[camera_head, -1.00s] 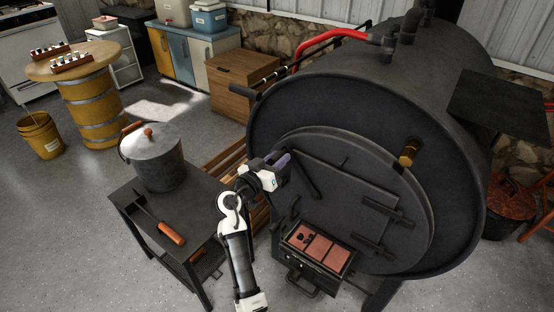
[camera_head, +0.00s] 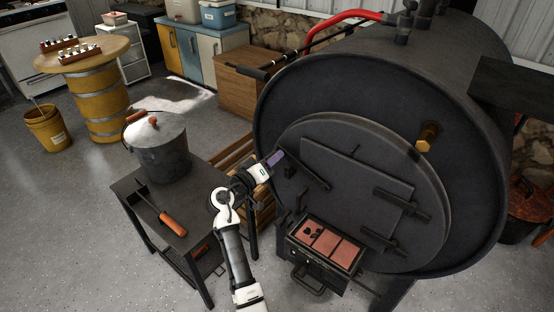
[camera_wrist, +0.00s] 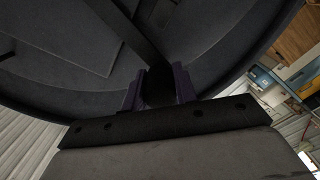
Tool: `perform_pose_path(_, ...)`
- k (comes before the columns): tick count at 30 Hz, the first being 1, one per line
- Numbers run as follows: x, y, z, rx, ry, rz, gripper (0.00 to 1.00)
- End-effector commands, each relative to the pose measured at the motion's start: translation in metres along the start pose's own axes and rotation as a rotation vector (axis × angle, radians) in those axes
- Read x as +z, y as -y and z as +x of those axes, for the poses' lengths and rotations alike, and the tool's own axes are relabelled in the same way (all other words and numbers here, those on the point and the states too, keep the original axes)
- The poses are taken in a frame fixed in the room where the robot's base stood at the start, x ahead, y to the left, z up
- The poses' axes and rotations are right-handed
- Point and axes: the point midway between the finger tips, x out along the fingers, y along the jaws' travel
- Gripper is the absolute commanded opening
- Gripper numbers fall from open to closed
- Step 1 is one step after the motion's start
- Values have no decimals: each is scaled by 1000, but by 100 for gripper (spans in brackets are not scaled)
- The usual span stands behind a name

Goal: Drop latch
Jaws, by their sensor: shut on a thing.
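The dark latch bar (camera_head: 308,171) slants across the left side of the stove door (camera_head: 355,172), its upper left end by my gripper. My gripper (camera_head: 276,158), with purple fingers, is at that end, just left of the door. In the wrist view, the fingers (camera_wrist: 158,90) stand on either side of the dark end of the latch bar (camera_wrist: 132,34) and are shut on it. The bar runs from the fingers up and left across the door. The exact contact is dark and partly hidden. The door lies flat against the stove front.
The barrel stove (camera_head: 285,100) fills the right side. An open ash tray (camera_head: 330,245) with reddish bricks juts out below the door. A dark side table (camera_head: 135,185) with a lidded pot (camera_head: 160,150) and an orange-handled tool (camera_head: 172,224) stands left of my arm.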

Motion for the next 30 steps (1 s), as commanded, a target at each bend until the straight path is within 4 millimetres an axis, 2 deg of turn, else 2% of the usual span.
perform_pose_path(1, 6, 10, 0, -2, 1, -38, 0)
perform_pose_path(3, 11, 17, 0, -1, 1, -94, 0)
perform_pose_path(12, 28, 39, 0, -2, 1, -271, 0)
perform_pose_path(30, 37, 47, 0, -2, 2, -353, 0)
